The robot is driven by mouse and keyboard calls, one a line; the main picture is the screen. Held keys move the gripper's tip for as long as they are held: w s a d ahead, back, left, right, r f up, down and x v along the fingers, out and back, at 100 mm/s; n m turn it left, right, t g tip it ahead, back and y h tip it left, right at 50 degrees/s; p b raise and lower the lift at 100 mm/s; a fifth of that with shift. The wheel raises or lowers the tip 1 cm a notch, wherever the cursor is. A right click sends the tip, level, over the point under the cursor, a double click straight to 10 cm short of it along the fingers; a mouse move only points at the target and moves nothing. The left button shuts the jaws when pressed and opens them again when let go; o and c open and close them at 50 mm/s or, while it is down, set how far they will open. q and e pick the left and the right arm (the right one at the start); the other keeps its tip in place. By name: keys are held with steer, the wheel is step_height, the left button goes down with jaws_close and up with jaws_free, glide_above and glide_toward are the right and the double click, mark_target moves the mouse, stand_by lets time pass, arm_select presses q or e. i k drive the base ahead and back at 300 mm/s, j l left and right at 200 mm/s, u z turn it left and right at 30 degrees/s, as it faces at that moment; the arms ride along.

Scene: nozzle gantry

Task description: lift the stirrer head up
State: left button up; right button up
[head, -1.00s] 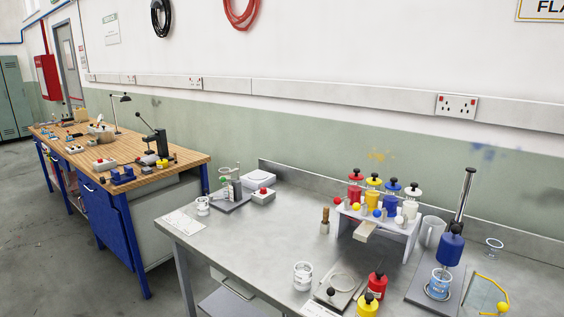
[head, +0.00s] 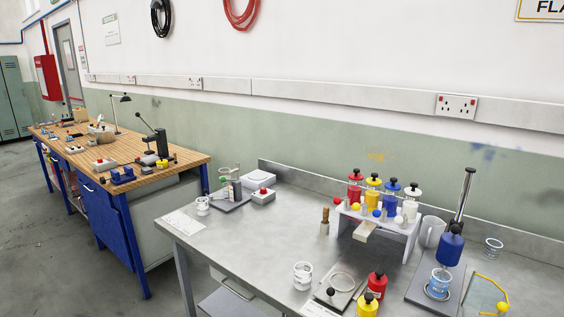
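The stirrer stands at the right of the metal bench in the head view. Its blue head (head: 451,246) sits on an upright metal post (head: 464,200) above a grey base plate (head: 420,291). A light blue-labelled beaker or can (head: 439,281) stands on the plate directly under the head. The gap between the head and the vessel is small, and I cannot tell whether a shaft reaches into it.
A white rack (head: 400,236) with red, yellow, blue and white bottles stands left of the stirrer. A grey mug (head: 432,232) is close behind it. Red (head: 377,285) and yellow (head: 367,304) containers stand in front. A yellow curved tool (head: 492,281) lies to the right.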

mark_target(450, 246)
steer(key=l+z, duration=0.1)
steer(key=z, duration=0.3)
steer(key=l+z, duration=0.1)
steer(key=z, duration=0.35)
steer(key=l+z, duration=0.1)
steer(key=z, duration=0.3)
steer(key=i, duration=0.05)
